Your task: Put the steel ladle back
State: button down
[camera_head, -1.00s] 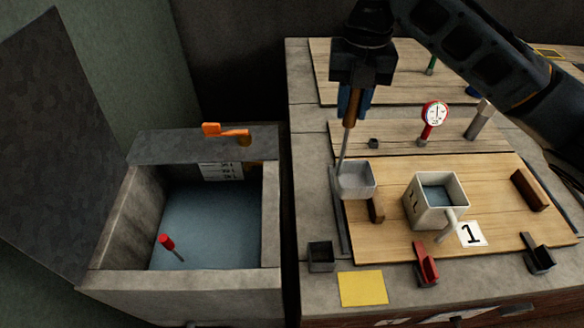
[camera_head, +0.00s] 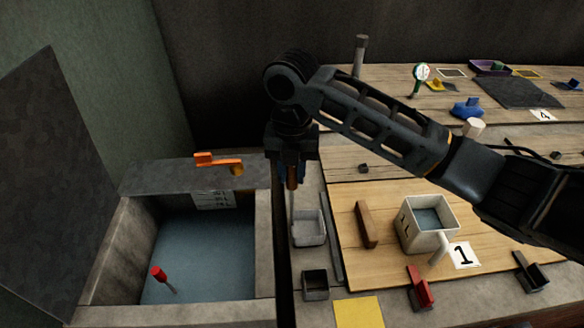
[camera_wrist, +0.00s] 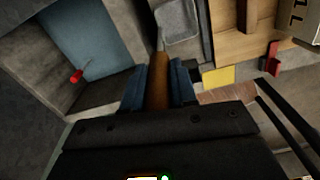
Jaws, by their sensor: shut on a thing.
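The steel ladle has a grey square cup (camera_head: 309,229), a thin shaft and a brown wooden handle (camera_head: 292,179). My gripper (camera_head: 291,176) is shut on the handle, with the shaft pointing down. The cup is over the grey worktop strip, left of the front wooden board; I cannot tell whether it touches the surface. In the wrist view the handle (camera_wrist: 158,82) sits between the blue finger pads, and part of the cup (camera_wrist: 177,20) shows beyond them. My arm hides part of the worktop behind.
A water-filled stone basin (camera_head: 200,250) with an orange lever (camera_head: 218,163) and a red-topped rod (camera_head: 159,274) stands left. A small dark open box (camera_head: 316,284) is just in front of the cup. A white pot (camera_head: 427,222) and brown block (camera_head: 366,224) stand on the board.

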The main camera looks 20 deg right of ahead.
jog(key=shift+f, duration=0.1)
jog(key=c, duration=0.9)
grip_release()
notch_tip(320, 180, up, 12)
jog(key=shift+r, duration=0.15)
